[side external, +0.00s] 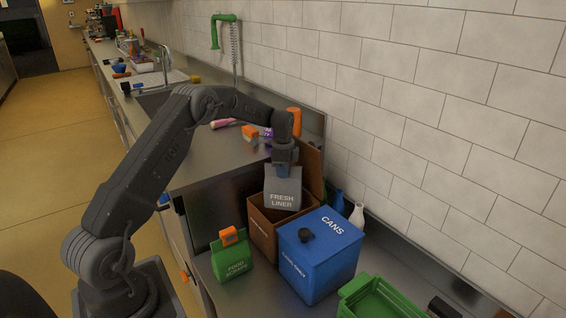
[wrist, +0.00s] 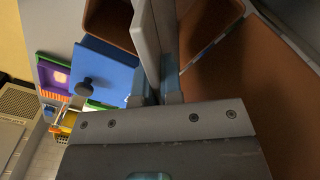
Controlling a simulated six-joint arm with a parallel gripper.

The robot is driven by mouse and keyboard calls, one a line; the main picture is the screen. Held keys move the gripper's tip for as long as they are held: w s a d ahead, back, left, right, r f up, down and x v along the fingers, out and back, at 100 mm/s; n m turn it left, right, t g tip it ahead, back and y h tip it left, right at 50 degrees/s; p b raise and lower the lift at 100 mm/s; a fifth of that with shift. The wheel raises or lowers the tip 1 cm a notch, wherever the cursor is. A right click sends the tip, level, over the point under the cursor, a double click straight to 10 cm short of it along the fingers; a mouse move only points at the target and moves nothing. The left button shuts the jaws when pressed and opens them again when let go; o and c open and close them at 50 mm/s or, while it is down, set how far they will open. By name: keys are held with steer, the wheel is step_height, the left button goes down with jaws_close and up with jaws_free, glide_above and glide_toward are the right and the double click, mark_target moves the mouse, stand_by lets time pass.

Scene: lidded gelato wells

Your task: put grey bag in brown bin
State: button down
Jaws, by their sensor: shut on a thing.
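The grey bag (side external: 283,189), marked "FRESH LINER", hangs upright from my gripper (side external: 284,167), which is shut on its top. In the wrist view the bag (wrist: 147,38) is a pale slab between the fingers of my gripper (wrist: 157,88). The brown bin (side external: 262,231) stands below with its lid (side external: 313,168) raised at the back. The bag's lower edge overlaps the bin's mouth in the side view; I cannot tell how far inside it is. The bin (wrist: 112,22) also shows beside the bag in the wrist view. The bin's floor is hidden.
A blue bin (side external: 322,260) marked "CANS", with a black knob on its closed lid, stands right of the brown bin. A green food-scraps container (side external: 231,262) stands left. A green tray (side external: 385,298) lies at front right. A white bottle (side external: 357,216) stands near the tiled wall.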

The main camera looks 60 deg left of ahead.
mark_target(283, 208)
steer(key=shift+f, duration=7.7)
steer(key=c, duration=1.2)
jaws_free()
step_height(283, 208, up, 14)
steer(key=shift+f, duration=0.1)
